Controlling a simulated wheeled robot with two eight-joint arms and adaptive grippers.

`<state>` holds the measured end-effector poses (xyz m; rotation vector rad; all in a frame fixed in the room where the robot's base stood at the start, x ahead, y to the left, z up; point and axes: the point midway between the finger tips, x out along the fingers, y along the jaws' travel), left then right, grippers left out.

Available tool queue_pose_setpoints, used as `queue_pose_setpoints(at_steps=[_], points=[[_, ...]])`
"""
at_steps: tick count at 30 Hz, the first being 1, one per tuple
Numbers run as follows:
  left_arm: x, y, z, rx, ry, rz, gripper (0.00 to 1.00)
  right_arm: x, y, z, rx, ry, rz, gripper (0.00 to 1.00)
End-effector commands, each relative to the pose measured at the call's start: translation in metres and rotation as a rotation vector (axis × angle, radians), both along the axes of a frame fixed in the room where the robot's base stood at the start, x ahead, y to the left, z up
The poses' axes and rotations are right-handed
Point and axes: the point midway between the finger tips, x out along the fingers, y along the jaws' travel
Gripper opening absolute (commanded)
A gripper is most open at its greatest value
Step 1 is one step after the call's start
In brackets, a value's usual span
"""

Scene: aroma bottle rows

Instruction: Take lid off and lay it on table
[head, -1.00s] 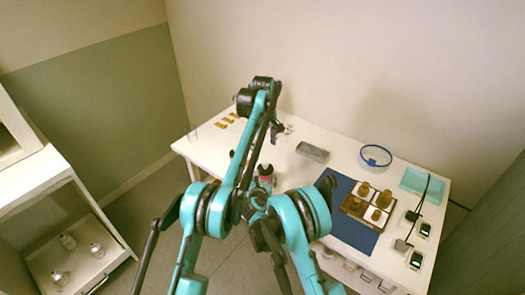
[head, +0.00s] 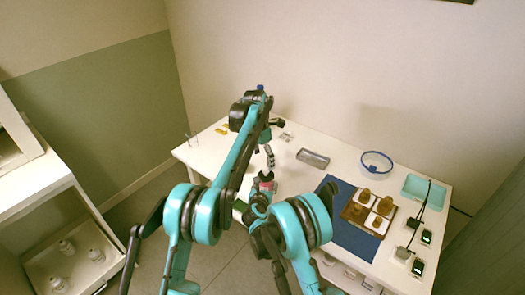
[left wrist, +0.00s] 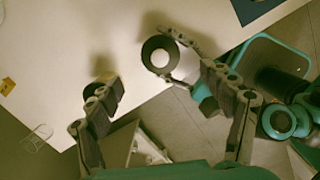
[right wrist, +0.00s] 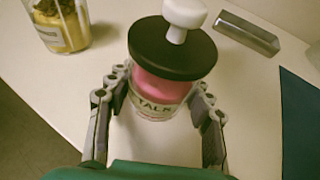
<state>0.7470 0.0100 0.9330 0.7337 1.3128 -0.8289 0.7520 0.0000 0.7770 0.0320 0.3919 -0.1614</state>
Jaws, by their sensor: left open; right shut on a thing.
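A clear jar (right wrist: 155,105) with pink contents and a printed label stands on the table in the right wrist view. Its black lid (right wrist: 172,48) with a white knob (right wrist: 184,14) sits on top. My right gripper (right wrist: 160,95) is shut around the jar below the lid. In the left wrist view the round dark lid (left wrist: 153,45) with its pale knob shows from above. My left gripper (left wrist: 160,84) is open and empty, with the lid ahead of the gap between its fingers. In the head view my left gripper (head: 268,156) hangs just above the pink jar (head: 265,184).
A grey metal case (head: 313,158), a blue-rimmed bowl (head: 377,164) and a teal tray (head: 424,187) stand right of the jar. A blue mat (head: 340,235) and wooden tray with brown jars lie nearer. A yellow-filled glass (right wrist: 62,30) stands left of the jar.

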Motion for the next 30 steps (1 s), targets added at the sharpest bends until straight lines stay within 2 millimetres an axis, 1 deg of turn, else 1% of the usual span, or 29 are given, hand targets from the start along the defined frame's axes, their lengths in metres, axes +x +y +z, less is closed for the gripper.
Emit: queue_pose_setpoints(at_steps=[1, 6, 9, 12, 17, 24, 26, 27, 29, 30], points=[[0.001, -0.001, -0.011, 0.0, 0.0, -0.001, 0.81, 0.0, 0.0, 0.0, 0.0, 0.0, 0.0, 0.0], [0.003, -0.004, -0.043, 0.0, 0.0, -0.001, 0.81, 0.0, 0.0, 0.0, 0.0, 0.0, 0.0, 0.0], [0.004, -0.006, -0.057, 0.0, 0.0, -0.001, 0.81, 0.0, 0.0, 0.0, 0.0, 0.0, 0.0, 0.0], [0.004, -0.007, -0.067, 0.0, 0.0, -0.001, 0.81, 0.0, 0.0, 0.0, 0.0, 0.0, 0.0, 0.0], [0.004, -0.008, -0.073, 0.0, 0.0, -0.001, 0.81, 0.0, 0.0, 0.0, 0.0, 0.0, 0.0, 0.0], [0.004, -0.008, -0.074, 0.0, 0.0, -0.002, 0.81, 0.0, 0.0, 0.0, 0.0, 0.0, 0.0, 0.0], [0.004, -0.008, -0.074, 0.0, 0.0, -0.002, 0.65, 0.0, 0.0, 0.0, 0.0, 0.0, 0.0, 0.0], [0.004, -0.008, -0.074, 0.0, 0.0, -0.002, 0.54, 0.0, 0.0, 0.0, 0.0, 0.0, 0.0, 0.0], [0.004, -0.008, -0.074, 0.0, 0.0, -0.002, 0.38, 0.0, 0.0, 0.0, 0.0, 0.0, 0.0, 0.0], [0.005, -0.008, -0.074, 0.0, 0.0, -0.002, 0.28, 0.0, 0.0, 0.0, 0.0, 0.0, 0.0, 0.0]])
